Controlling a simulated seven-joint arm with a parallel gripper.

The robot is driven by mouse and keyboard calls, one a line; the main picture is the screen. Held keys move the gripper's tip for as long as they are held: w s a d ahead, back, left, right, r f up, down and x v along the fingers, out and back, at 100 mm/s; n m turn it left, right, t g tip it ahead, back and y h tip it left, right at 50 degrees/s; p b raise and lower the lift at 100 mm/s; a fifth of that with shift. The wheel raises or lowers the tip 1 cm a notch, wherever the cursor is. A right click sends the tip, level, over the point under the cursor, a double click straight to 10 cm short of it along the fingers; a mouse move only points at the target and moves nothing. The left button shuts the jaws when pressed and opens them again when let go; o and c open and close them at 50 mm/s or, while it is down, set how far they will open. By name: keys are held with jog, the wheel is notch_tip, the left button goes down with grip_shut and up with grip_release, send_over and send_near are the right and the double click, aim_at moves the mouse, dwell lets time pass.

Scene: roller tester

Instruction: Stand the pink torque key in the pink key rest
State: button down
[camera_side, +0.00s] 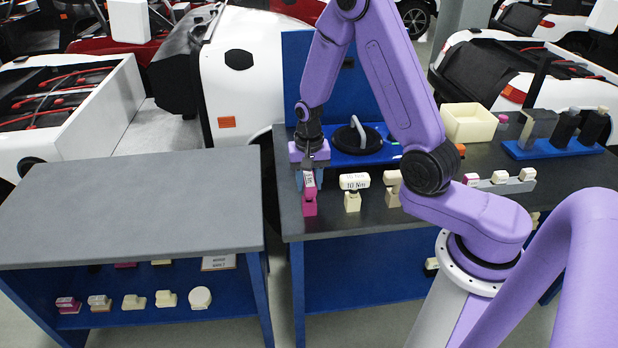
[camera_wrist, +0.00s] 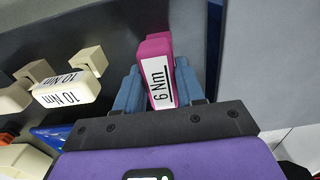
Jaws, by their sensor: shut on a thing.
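The pink torque key (camera_side: 309,183) is between the jaws of my gripper (camera_side: 309,167), at the near left corner of the right-hand bench. In the wrist view the key (camera_wrist: 159,82) shows a white "6 Nm" label, with a blue finger on each side of it. My gripper is shut on it. Pink material (camera_side: 310,209) shows directly below the key at bench height and looks like the pink key rest. Key and rest overlap in both views, so I cannot tell whether the key is seated or just above it.
A cream "10 Nm" key (camera_side: 354,181) stands in a cream rest just right, with another cream key (camera_side: 392,180) beyond. A blue tray with a black disc (camera_side: 357,139) lies behind. The left bench top (camera_side: 130,205) is clear; a gap separates the benches.

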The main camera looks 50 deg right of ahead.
jog(key=c, duration=0.6)
grip_release()
notch_tip(320, 180, up, 17)
jog(key=s+a+n, duration=0.9)
jog(key=n, duration=0.1)
jog(key=s+f+n, duration=0.1)
jog(key=s+n, duration=1)
jog(key=s, duration=0.6)
jog(key=shift+a+n, duration=0.2)
jog(key=shift+n, duration=0.1)
